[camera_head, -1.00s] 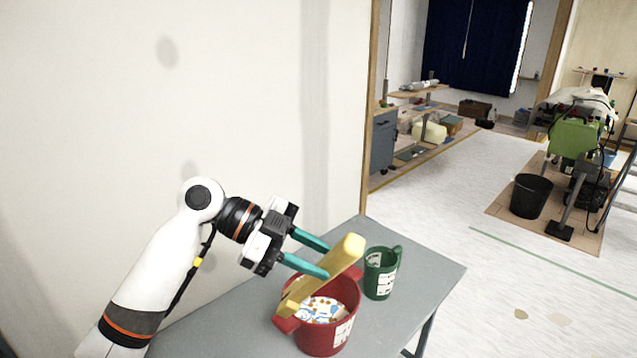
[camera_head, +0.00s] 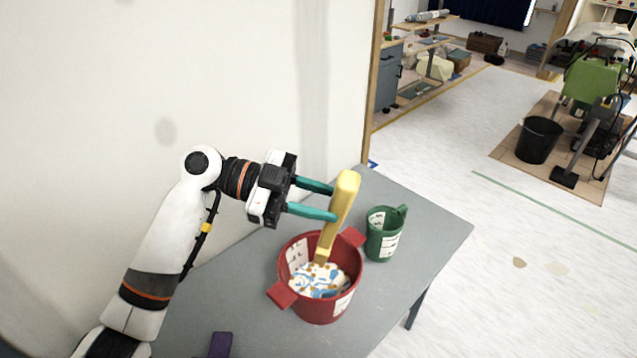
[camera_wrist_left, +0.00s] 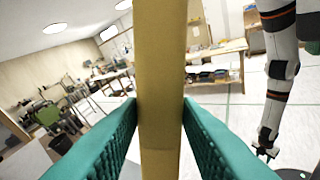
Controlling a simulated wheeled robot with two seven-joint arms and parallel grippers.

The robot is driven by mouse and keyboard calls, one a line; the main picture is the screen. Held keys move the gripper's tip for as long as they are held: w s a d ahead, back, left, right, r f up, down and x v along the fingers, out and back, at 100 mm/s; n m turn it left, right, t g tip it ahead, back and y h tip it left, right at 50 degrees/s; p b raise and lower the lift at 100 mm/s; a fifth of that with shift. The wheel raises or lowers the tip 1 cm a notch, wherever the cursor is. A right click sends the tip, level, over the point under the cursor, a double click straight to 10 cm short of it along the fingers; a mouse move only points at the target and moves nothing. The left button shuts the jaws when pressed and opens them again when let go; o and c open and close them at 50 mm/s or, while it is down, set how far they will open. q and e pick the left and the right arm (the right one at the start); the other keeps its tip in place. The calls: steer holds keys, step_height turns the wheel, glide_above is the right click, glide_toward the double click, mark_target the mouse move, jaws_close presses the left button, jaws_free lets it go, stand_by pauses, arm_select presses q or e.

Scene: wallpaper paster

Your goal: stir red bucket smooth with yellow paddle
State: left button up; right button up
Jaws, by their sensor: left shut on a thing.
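The red bucket (camera_head: 323,312) stands on the grey table, with a handle at either side and scale marks inside. It holds a white mass with blue streaks and brown lumps (camera_head: 318,281). The yellow paddle (camera_head: 344,200) stands nearly upright, slightly tilted, with its lower end in the bucket at the mixture. My left gripper (camera_head: 334,203) is shut on the paddle's upper part, above the bucket. In the left wrist view the paddle (camera_wrist_left: 160,80) runs between the two teal fingers. The paddle's lowest part is hidden in the mixture. My right gripper is not seen in the head view.
A green measuring jug (camera_head: 383,237) stands just right of the bucket on the grey table (camera_head: 420,240). A purple object (camera_head: 220,344) lies at the table's front. A wall is close behind on the left. A black bin (camera_head: 538,140) stands on the floor far right.

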arm_select(q)
steer(key=s, duration=0.2)
steer(key=b, duration=1.3)
glide_above(318, 258)
steer(key=s, duration=0.3)
steer(key=f, duration=1.3)
steer(key=shift+s+d+f, duration=0.1)
steer(key=shift+s+f, duration=0.1)
steer(key=shift+f, duration=0.2)
steer(key=f+b, duration=0.1)
steer(key=w+f+b, duration=0.1)
steer(key=b, duration=0.1)
steer(key=f+b, duration=0.1)
steer(key=shift+w+a+f, duration=0.2)
steer(key=shift+w+f, duration=0.05)
steer(key=shift+w, duration=0.05)
steer(key=shift+b, duration=0.3)
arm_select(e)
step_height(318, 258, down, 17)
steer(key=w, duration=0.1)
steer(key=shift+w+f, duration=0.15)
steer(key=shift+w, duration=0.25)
arm_select(q)
steer(key=shift+w, duration=0.1)
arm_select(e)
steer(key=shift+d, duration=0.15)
